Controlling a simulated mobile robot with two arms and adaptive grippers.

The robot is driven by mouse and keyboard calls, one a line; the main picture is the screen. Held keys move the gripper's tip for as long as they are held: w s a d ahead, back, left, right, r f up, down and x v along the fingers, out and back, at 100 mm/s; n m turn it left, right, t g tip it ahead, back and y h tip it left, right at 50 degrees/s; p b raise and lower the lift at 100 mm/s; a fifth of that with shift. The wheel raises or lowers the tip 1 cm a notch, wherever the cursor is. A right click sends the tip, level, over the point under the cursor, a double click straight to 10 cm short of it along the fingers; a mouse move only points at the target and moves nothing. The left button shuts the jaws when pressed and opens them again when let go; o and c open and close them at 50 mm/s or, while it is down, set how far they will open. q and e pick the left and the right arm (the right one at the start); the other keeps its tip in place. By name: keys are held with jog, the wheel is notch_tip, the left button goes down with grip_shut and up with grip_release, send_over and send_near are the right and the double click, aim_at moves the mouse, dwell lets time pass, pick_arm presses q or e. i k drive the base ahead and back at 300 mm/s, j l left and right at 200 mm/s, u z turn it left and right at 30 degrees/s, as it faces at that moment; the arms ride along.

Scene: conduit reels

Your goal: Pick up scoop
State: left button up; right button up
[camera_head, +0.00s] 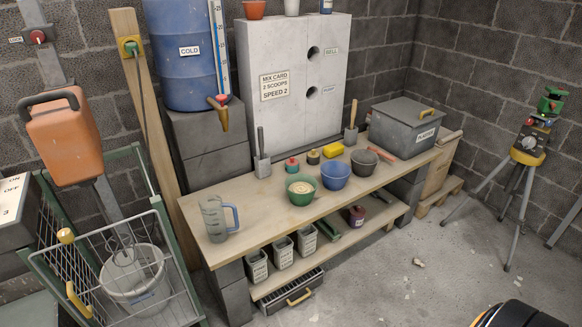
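Two scoop-like tools stand upright with their handles up on the wooden bench. The other grey scoop has a wooden handle (353,113) and stands at the back right, beside the grey lidded box. I cannot tell from this view whether they lean on anything.
The wooden bench (255,210) holds a clear jug (215,219), a green bowl (300,189), a blue bowl (335,175), a dark bowl (364,162), a yellow sponge (333,150) and a lidded box (407,125). A wire cage (100,235) stands left; a tripod (523,158) stands right.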

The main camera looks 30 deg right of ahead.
aim_at(380, 152)
jog(key=z, duration=1.3)
